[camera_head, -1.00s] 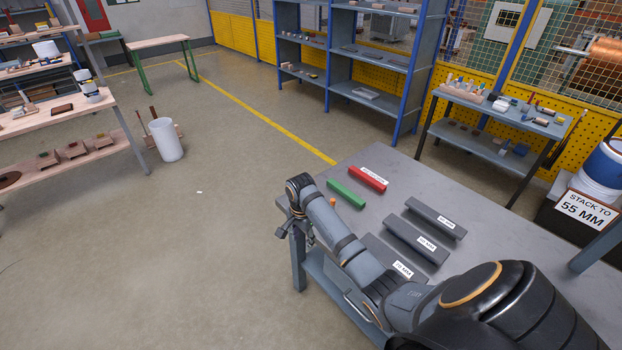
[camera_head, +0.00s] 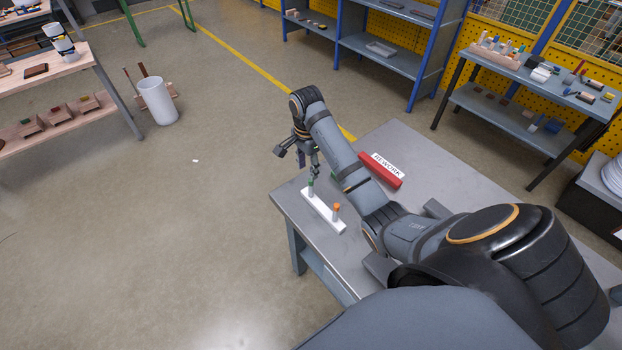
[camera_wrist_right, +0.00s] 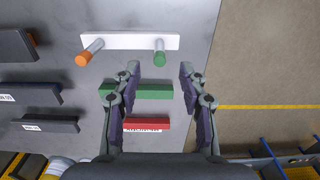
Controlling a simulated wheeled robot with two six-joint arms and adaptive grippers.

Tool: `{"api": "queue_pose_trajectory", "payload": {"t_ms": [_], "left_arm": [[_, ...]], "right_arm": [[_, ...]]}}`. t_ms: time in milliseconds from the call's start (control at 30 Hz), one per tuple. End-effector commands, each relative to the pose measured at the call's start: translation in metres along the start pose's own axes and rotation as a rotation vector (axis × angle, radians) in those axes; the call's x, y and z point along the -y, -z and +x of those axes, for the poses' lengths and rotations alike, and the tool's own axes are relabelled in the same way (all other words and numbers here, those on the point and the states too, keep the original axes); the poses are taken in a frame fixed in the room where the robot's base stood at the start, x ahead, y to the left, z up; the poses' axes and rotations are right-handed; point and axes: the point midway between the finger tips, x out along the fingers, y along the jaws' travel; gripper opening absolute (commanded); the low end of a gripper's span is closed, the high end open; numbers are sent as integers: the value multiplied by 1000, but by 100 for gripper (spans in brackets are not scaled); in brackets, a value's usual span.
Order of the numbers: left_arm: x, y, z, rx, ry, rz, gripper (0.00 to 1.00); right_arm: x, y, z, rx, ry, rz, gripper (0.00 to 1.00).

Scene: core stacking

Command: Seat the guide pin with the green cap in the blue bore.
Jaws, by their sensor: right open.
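The guide pin with the green cap (camera_head: 310,188) stands in a white holder (camera_head: 322,214) at the table's left corner. An orange-capped pin (camera_head: 336,209) stands in the same holder. My right gripper (camera_head: 314,172) is above the green-capped pin. In the right wrist view, the open fingers (camera_wrist_right: 159,72) are apart, with the green cap (camera_wrist_right: 159,59) in line with the gap between them; nothing is held. The orange cap (camera_wrist_right: 83,59) is left of the fingers. I see no blue bore in either view. My left gripper is not in view.
A green bar (camera_wrist_right: 139,91) and a red bar (camera_wrist_right: 146,124) lie on the table (camera_wrist_right: 60,68) under the gripper. Dark labelled bars (camera_wrist_right: 32,94) lie at left. My right arm hides part of the table in the head view. Open floor (camera_head: 200,240) lies beyond the table's left edge.

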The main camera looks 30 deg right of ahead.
Motion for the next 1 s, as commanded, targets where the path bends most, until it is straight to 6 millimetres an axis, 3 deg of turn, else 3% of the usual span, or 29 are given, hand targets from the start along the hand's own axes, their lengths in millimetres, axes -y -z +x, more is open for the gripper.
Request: {"api": "queue_pose_trajectory", "payload": {"t_ms": [33,67,200,300,500,633,833,1000], "left_arm": [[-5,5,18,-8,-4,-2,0],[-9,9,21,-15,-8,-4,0],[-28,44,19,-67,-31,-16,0],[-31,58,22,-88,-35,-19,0],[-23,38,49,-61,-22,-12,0],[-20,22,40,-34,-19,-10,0],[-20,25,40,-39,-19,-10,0],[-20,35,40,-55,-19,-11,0]], "right_arm": [[0,0,18,0,0,0,43],[0,0,21,0,0,0,43],[0,1,21,0,1,0,43],[-1,1,24,0,0,0,43],[-6,8,56,-2,-3,1,43],[-6,7,68,1,-3,0,43],[-5,7,71,0,0,-1,43],[-5,7,71,0,0,-1,22]]}}
